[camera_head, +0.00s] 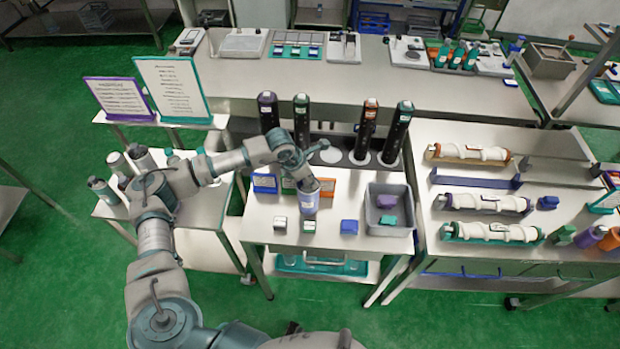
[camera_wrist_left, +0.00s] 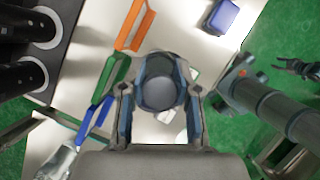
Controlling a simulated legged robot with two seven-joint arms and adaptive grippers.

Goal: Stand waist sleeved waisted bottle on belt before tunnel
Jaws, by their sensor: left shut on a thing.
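My left gripper (camera_head: 306,185) is shut on a bottle (camera_head: 309,203) with a blue-violet body. The bottle is upright or nearly so, over the front of the middle table; whether its base touches the table is not clear. In the left wrist view, the round grey top of the bottle (camera_wrist_left: 158,93) sits between the fingers of my left gripper (camera_wrist_left: 160,100). The bottle's waist and any sleeve on it are hidden or too small to make out. I cannot make out the belt or the tunnel for certain.
Blue, green and orange plates (camera_head: 327,187) stand behind the bottle. Small white blocks (camera_head: 280,223) and a blue block (camera_head: 349,227) lie near it. A grey bin (camera_head: 388,228) is to its right. Tall black tubes (camera_head: 397,133) stand behind. White rollers (camera_head: 485,204) lie on the right table.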

